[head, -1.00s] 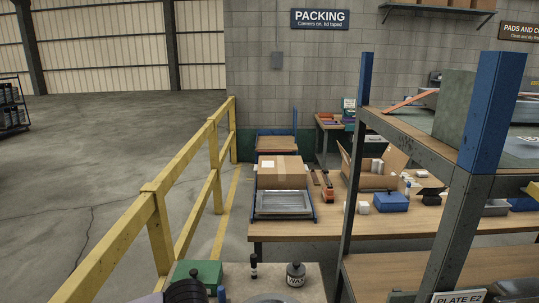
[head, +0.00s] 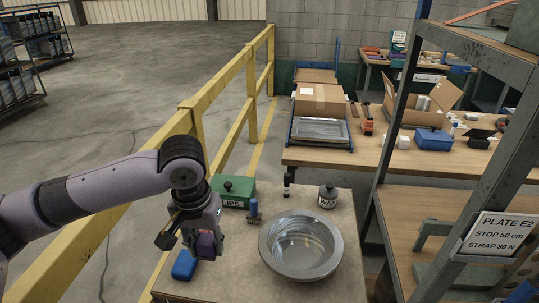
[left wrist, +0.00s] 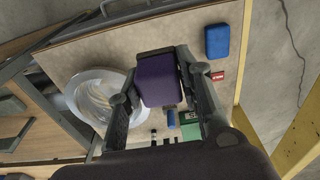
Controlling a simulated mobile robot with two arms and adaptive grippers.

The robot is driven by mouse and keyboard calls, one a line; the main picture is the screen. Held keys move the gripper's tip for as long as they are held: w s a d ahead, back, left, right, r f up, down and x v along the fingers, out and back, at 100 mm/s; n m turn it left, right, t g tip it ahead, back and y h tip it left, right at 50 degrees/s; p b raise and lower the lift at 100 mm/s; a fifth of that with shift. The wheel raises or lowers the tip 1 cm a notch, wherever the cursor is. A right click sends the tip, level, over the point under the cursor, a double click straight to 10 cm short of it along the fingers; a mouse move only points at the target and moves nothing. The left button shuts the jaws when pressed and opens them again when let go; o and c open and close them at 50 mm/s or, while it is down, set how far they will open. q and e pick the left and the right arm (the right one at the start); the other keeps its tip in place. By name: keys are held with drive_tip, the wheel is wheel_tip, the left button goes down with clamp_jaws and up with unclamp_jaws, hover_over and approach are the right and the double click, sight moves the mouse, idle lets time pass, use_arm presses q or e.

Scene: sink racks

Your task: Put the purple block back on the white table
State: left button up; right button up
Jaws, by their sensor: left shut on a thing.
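The purple block (head: 206,245) is held in my left gripper (head: 203,232), above the left side of a pale-topped table (head: 235,285). In the left wrist view the block (left wrist: 158,82) sits between the two dark fingers of the gripper (left wrist: 160,70), with the tabletop behind it. The fingers partly hide the block in the head view. It looks held above the top, but the exact height is hard to tell. My right gripper is not in view.
The table carries a round metal basin (head: 300,247), a green box (head: 232,190), a brush (head: 254,212), a dark jar (head: 327,196), a small black bottle (head: 287,186) and a blue block (head: 185,265). A yellow railing (head: 228,93) runs along the left; a metal rack (head: 405,130) stands right.

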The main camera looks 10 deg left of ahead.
use_arm(q)
drive_tip(key=b, duration=0.7)
hover_over(225, 283)
drive_tip(key=s, duration=0.1)
wheel_tip(225, 283, down, 4)
drive_tip(key=b, duration=0.1)
drive_tip(key=f, duration=2)
drive_tip(key=shift+w+f, duration=0.25)
drive_tip(key=shift+w, duration=0.15)
drive_tip(key=o, duration=1.1)
drive_tip(key=shift+f, duration=0.1)
drive_tip(key=r, duration=0.4)
drive_tip(key=s+r, duration=0.1)
drive_tip(key=r, duration=0.7)
drive_tip(key=shift+s+a+r, duration=0.1)
drive_tip(key=shift+s, duration=0.1)
